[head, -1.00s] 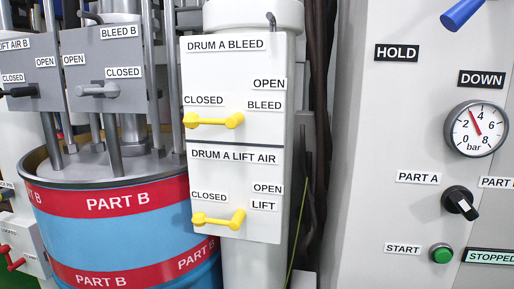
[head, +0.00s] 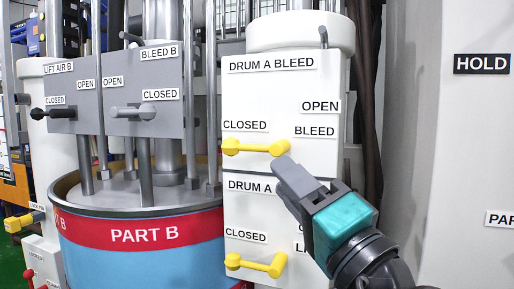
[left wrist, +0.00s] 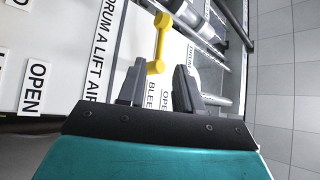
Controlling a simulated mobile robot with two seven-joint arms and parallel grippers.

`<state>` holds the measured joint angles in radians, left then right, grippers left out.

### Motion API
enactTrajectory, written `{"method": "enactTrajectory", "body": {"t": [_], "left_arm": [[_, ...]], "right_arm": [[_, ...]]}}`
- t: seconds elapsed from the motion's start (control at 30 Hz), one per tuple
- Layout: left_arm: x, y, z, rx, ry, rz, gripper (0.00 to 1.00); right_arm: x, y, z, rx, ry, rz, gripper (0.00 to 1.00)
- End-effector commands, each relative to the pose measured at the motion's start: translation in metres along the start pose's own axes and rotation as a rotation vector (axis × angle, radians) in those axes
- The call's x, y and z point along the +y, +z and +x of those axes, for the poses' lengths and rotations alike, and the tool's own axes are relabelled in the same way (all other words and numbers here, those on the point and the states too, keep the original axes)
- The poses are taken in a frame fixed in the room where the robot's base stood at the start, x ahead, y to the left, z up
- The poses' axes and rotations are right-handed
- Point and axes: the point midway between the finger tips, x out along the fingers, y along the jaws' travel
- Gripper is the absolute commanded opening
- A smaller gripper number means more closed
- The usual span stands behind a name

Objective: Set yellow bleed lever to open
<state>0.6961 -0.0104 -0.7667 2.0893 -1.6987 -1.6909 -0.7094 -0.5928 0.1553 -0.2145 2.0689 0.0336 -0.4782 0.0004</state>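The yellow bleed lever (head: 255,147) is on the white panel under the DRUM A BLEED label (head: 271,64). It lies roughly level, its left end just under CLOSED; the OPEN label (head: 320,106) is above and right of it. My left gripper (head: 284,172) is just below the lever's right end, pointing up and left. In the left wrist view its fingers (left wrist: 159,80) are apart and empty, with one end of the lever (left wrist: 156,66) appearing between the tips; contact cannot be told. My right gripper is not in view.
A second yellow lever (head: 256,265) on the lift air panel sits below, its label partly hidden by my gripper. Grey levers (head: 133,111) for drum B are at left, above the PART B drum (head: 140,236). Dark hoses (head: 366,90) run right of the panel.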

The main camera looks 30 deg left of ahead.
Motion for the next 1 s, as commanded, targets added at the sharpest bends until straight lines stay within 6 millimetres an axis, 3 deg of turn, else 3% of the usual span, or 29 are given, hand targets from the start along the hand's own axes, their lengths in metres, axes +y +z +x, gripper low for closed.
{"method": "enactTrajectory", "body": {"t": [0.2,0.4,0.6,0.87,1.0], "left_arm": [[-0.001,0.001,0.049,-0.003,-0.005,0.000,0.35],[0.000,0.000,0.079,-0.001,-0.003,0.001,0.35],[0.000,0.000,0.092,0.000,-0.001,0.000,0.35],[0.000,0.000,0.092,0.000,0.001,0.000,0.35],[0.000,0.000,0.092,0.000,0.001,0.000,0.22]], "right_arm": [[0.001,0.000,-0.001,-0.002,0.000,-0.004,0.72],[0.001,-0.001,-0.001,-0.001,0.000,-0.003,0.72],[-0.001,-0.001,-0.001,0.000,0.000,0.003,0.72],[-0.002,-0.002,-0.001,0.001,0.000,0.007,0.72],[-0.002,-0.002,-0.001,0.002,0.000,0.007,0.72]]}}
